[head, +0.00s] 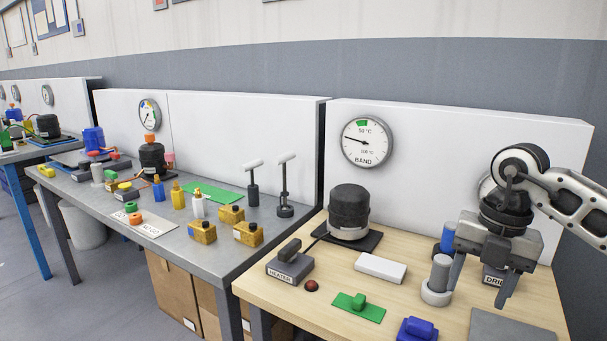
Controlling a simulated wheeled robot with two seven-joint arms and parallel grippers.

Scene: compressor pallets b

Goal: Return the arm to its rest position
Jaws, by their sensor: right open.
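My right arm comes in from the right edge of the head view. Its gripper (479,287) hangs fingers-down over the right part of the wooden table (315,318). Its two fingers are spread apart and nothing shows between them. The left finger is close beside a grey cylinder in a white ring base (437,283); I cannot tell whether they touch. My left gripper is not in view.
The wooden table holds a black compressor (349,209), a heater block (289,264), a white block (380,268), a green plate (359,307), a blue part (417,329) and a grey plate (508,329). A gauge (367,141) is on the white back panel. A crowded grey bench (205,265) stands left.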

